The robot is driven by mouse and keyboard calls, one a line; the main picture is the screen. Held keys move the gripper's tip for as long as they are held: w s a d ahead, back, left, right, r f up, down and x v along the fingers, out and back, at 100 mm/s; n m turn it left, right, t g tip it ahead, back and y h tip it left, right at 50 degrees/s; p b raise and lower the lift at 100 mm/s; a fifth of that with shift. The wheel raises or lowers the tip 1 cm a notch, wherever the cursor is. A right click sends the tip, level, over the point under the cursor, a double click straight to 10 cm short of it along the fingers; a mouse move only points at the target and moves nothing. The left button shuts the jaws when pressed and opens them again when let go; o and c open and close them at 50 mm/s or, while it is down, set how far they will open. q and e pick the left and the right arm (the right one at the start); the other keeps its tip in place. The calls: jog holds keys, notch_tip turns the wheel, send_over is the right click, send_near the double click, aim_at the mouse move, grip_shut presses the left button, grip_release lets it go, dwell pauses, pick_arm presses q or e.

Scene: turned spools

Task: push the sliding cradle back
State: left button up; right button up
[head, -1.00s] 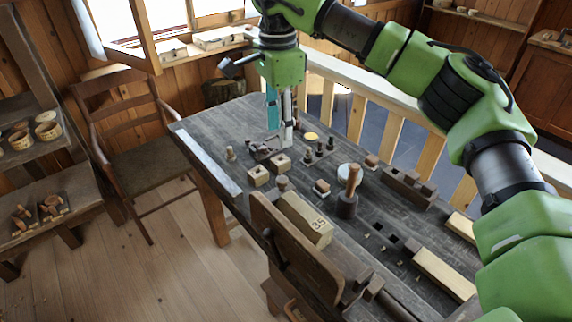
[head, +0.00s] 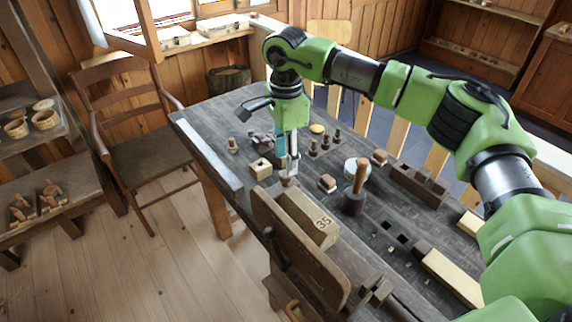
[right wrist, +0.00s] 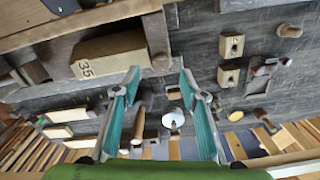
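My right gripper (head: 291,172) points down over the dark workbench, beside the wooden block marked 35 (head: 309,217). In the right wrist view its two teal fingers (right wrist: 158,69) are spread apart with nothing held. A small dark round-topped piece (right wrist: 161,62) shows between the fingertips, at the end of the marked block (right wrist: 108,54); contact cannot be told. A dark wooden assembly (right wrist: 262,76), possibly the sliding cradle, lies beside two pale holed blocks (right wrist: 231,46); I cannot tell for certain. In the head view the gripper largely hides it. My left gripper is out of view.
Several small dark pegs (head: 325,143) stand behind. A large vise board (head: 299,250) rises at the bench's front edge. A chair (head: 140,130) stands left. The bench's far left corner is clear.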

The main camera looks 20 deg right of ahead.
jog(key=shift+f+p, duration=0.5)
jog(key=shift+f, duration=1.85)
